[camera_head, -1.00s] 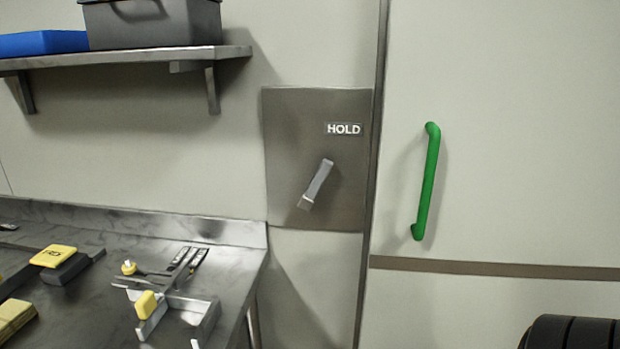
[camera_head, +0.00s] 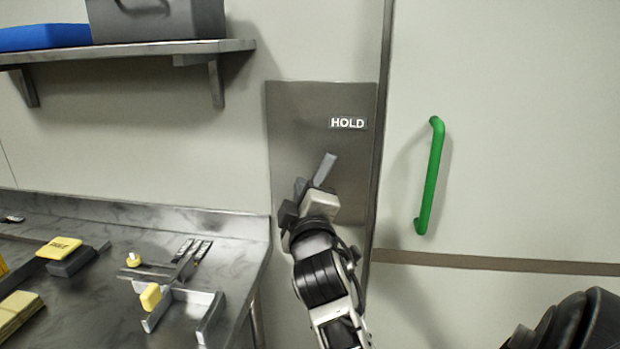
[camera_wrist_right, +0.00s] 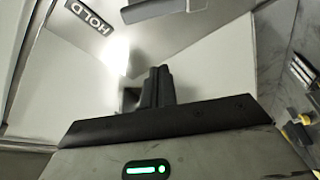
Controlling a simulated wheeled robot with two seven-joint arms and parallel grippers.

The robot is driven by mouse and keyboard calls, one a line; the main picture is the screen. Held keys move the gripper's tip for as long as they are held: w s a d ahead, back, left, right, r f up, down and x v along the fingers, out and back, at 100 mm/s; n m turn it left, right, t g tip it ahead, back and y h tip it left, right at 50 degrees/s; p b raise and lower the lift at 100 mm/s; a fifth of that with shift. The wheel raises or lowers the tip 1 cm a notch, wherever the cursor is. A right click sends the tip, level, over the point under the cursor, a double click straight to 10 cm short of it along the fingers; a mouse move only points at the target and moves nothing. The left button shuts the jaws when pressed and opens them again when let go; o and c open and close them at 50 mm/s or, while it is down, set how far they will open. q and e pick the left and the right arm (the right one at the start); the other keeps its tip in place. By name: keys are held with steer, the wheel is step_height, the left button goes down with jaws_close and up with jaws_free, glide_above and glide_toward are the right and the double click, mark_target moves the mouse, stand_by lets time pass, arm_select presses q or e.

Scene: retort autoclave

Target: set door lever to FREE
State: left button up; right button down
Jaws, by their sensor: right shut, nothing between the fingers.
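The door lever (camera_head: 325,169) is a grey bar on a steel plate (camera_head: 295,110) on the wall. It is tilted, its upper end leaning right. A white HOLD label (camera_head: 347,123) is above it; the label also shows in the wrist view (camera_wrist_right: 91,17). My right gripper (camera_head: 301,187) is shut and empty at the lever's lower part, which it hides. In the wrist view the closed fingers (camera_wrist_right: 158,84) point toward the plate, and the lever (camera_wrist_right: 163,9) is a dark bar beyond them. I cannot tell whether they touch it. My left gripper is not in view.
A green door handle (camera_head: 430,175) is right of the plate. A steel bench (camera_head: 90,305) with yellow and black items and a metal bracket (camera_head: 209,318) is at lower left. A shelf (camera_head: 130,53) with a grey bin (camera_head: 160,20) and a blue box (camera_head: 45,37) is above.

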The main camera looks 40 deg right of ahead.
mark_target(320, 178)
arm_select(q)
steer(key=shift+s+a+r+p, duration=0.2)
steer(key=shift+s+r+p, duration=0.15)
steer(key=shift+p, duration=0.85)
arm_select(e)
steer(key=w+d, duration=0.1)
steer(key=d, duration=0.1)
steer(key=w+d, duration=0.2)
steer(key=d, duration=0.1)
steer(key=w+d, duration=0.2)
steer(key=shift+d+f, duration=0.15)
steer(key=shift+d, duration=0.15)
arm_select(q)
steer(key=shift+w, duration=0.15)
arm_select(e)
steer(key=shift+f, duration=0.1)
